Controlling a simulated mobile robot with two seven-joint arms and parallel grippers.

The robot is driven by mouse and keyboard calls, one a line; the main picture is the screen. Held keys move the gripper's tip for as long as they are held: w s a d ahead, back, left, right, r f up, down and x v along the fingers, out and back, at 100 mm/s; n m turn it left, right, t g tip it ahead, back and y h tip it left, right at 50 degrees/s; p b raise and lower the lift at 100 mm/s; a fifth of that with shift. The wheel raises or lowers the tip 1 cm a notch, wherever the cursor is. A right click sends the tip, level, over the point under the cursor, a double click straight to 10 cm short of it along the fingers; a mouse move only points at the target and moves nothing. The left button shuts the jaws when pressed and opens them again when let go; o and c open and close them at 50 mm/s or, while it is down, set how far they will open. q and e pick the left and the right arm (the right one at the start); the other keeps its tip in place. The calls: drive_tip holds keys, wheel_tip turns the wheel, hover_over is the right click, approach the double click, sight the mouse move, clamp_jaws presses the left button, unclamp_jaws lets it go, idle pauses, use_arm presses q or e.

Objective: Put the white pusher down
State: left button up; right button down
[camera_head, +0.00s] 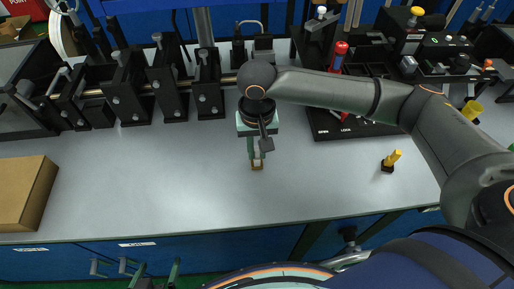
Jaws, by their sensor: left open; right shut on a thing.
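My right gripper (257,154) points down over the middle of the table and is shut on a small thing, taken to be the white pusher. Its body is mostly hidden by the fingers and wrist, so its white colour cannot be made out. A small brownish base (257,167) shows at the fingertips, at or just above the tabletop; contact cannot be told. My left gripper (154,274) is open and empty at the bottom edge, in front of the table.
The grey table (160,190) is clear around the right gripper. A yellow pusher (392,158) stands on a black base at the right. A cardboard box (22,192) lies at the left. Black brackets (165,88) line the back left; a black tool tray (322,128) lies behind right.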

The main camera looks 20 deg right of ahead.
drive_tip(key=c, duration=0.8)
unclamp_jaws()
drive_tip(key=shift+f, duration=0.1)
